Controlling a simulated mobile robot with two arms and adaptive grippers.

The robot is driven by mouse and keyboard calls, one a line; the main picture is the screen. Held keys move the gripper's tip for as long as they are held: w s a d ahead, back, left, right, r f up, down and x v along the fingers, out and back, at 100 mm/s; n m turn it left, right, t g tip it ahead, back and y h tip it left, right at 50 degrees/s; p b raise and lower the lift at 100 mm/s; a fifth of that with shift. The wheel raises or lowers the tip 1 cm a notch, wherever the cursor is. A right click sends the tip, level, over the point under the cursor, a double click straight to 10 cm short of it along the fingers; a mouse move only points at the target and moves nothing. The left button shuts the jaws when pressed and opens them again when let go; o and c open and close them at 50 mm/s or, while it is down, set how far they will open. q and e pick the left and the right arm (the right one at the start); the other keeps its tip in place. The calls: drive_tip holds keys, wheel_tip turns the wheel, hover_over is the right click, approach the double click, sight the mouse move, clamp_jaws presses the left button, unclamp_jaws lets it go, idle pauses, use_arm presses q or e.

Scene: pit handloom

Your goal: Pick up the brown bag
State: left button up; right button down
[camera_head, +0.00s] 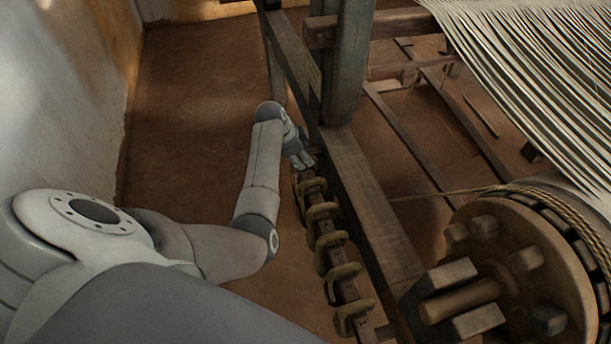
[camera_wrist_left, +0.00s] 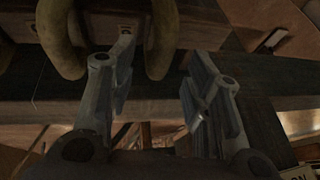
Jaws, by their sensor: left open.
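I cannot make out a brown bag in either view. My left gripper (camera_head: 304,162) is at the far end of a row of looped yarn hanks on a wooden rail, beside the loom frame. In the left wrist view its two fingers (camera_wrist_left: 152,78) are apart, with nothing seen held between them. A thick tan loop (camera_wrist_left: 163,38) lies just beyond the fingertips, and another is at the upper left; I cannot tell whether they touch. My right gripper is not in view.
The hanks (camera_head: 327,240) hang along the rail. A loom post (camera_head: 347,70) and a long beam (camera_head: 372,205) stand right of my arm. A toothed wooden wheel (camera_head: 520,265) and pale warp threads (camera_head: 540,70) are at the right. Bare floor (camera_head: 190,100) lies left, before a wall (camera_head: 70,90).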

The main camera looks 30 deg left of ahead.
use_arm(q)
drive_tip(key=shift+x, duration=1.2)
clamp_jaws()
drive_tip(key=shift+w+r, duration=0.15)
drive_tip(key=shift+r, duration=0.05)
